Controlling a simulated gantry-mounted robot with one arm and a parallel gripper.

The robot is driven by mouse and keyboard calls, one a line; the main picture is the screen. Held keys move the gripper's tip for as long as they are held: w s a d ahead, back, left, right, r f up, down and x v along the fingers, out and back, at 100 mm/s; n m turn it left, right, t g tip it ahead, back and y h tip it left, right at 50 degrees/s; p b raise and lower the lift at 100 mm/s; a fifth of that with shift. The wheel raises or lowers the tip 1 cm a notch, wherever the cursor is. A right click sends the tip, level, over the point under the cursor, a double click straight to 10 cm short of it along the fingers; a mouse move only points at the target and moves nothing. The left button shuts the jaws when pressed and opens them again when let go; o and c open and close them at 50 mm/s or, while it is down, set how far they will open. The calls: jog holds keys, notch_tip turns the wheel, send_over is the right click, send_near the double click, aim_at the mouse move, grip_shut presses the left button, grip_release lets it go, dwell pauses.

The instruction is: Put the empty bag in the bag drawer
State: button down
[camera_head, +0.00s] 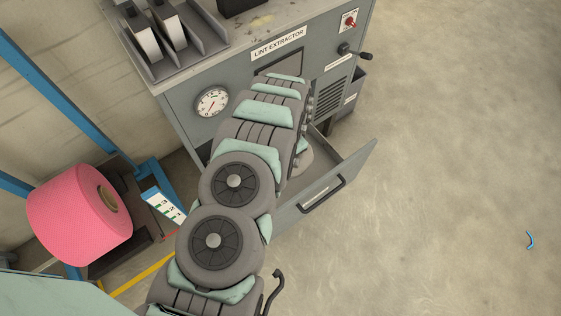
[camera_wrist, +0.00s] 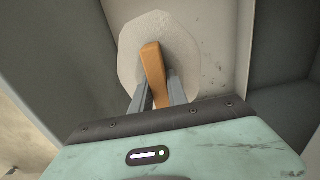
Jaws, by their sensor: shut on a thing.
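A pale, flat, rounded bag (camera_wrist: 132,62) with an orange-brown tab (camera_wrist: 152,62) shows in the wrist view. My gripper (camera_wrist: 158,86) is shut on the tab, with a grey finger on each side. The bag is inside the open drawer (camera_head: 318,198) of the grey lint extractor; I cannot tell whether it rests on the drawer floor (camera_wrist: 215,35). In the head view only a pale edge of the bag (camera_head: 303,160) shows beside my arm, which hides my gripper and much of the drawer.
A large pink roll (camera_head: 75,220) and a blue frame (camera_head: 65,108) stand at the left. A small blue scrap (camera_head: 530,240) lies on the floor at right. The floor there is otherwise clear.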

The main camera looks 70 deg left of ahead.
jog(key=shift+s+f+b, duration=0.15)
jog(key=shift+f+b, duration=5.5)
jog(key=shift+f, duration=4.7)
jog(key=c, duration=1.3)
grip_release()
jog(key=shift+r, duration=0.15)
jog(key=shift+r+p, duration=4.55)
jog(key=shift+r, duration=1.5)
